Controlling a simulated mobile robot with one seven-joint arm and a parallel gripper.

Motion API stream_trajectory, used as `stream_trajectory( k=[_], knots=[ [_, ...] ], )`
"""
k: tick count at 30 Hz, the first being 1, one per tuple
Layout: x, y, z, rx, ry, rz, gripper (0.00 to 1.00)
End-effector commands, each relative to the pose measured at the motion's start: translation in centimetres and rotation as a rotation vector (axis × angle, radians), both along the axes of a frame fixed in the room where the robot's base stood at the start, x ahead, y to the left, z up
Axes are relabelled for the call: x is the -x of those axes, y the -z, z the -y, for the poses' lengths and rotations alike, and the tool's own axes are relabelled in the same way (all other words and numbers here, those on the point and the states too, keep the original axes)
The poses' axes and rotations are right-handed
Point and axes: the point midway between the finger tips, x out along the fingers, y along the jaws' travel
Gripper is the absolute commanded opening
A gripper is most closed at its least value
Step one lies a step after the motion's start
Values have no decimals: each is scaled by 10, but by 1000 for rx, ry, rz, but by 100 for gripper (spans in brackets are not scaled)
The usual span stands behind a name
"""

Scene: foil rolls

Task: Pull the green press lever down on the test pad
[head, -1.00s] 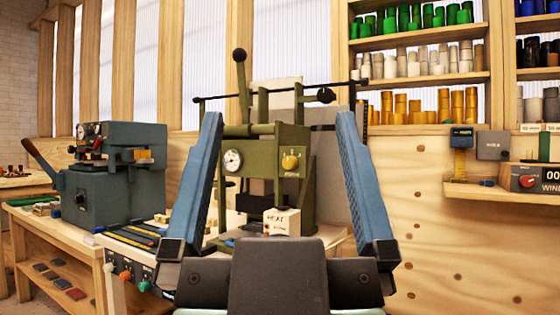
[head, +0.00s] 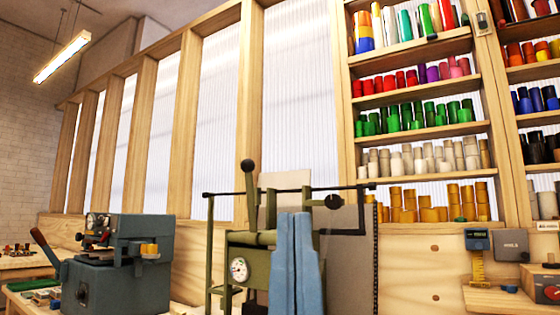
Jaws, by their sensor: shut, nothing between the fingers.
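The green press (head: 258,262) stands at the lower middle of the head view, with a round white gauge on its front. Its lever (head: 250,190) is upright at the upper left of the press and ends in a black ball knob. My gripper (head: 293,216) points up in front of the press, its two blue fingers shut together and empty. The fingers show to the right of the lever, apart from it in the picture, and hide the right part of the press front. The test pad and the lower press are out of view.
A grey-blue machine (head: 118,262) with a red-handled lever stands at the left. A thin dark crossbar (head: 290,190) runs across the top of the press. Shelves of foil rolls (head: 415,118) fill the right wall. A small wall shelf (head: 500,300) sits at the lower right.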

Motion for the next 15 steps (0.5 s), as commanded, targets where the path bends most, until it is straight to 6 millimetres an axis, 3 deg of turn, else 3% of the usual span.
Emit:
stream_trajectory(
  k=[1,15],
  knots=[
    [0,-38,0,0,0,1,0],
    [0,-200,0,0,-1,0,0]
  ],
)
